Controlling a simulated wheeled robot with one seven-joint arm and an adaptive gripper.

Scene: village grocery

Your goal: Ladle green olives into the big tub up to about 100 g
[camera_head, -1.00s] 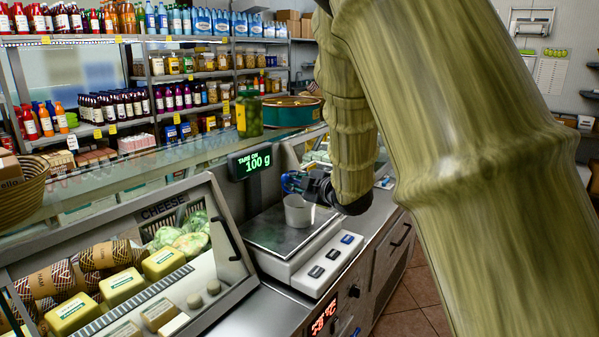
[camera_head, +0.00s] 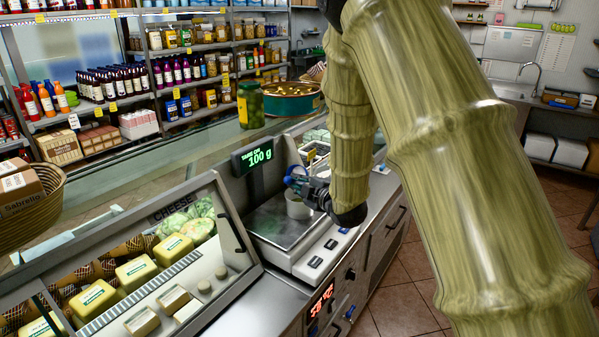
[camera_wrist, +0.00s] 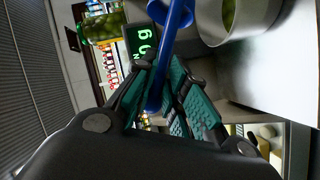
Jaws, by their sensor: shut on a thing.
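The pale tub (camera_head: 298,207) stands on the scale's steel plate (camera_head: 283,228); it also shows in the wrist view (camera_wrist: 262,35), with something green inside. My gripper (camera_head: 302,186) is at the tub's upper edge. It is shut on the blue handle of a ladle; the ladle (camera_wrist: 172,38) shows in the wrist view between the fingers (camera_wrist: 165,90). I cannot tell what the ladle's bowl holds. The scale display (camera_head: 258,154) reads 100 g, with small text above it. A jar of green olives (camera_head: 250,106) stands on the glass counter behind.
A round green tin (camera_head: 291,99) stands beside the jar. The cheese case (camera_head: 140,260) is to the left, with a basket (camera_head: 32,208) above it. Scale buttons (camera_head: 315,262) face forward. Stocked shelves (camera_head: 180,60) line the back. The floor at right (camera_head: 405,300) is clear.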

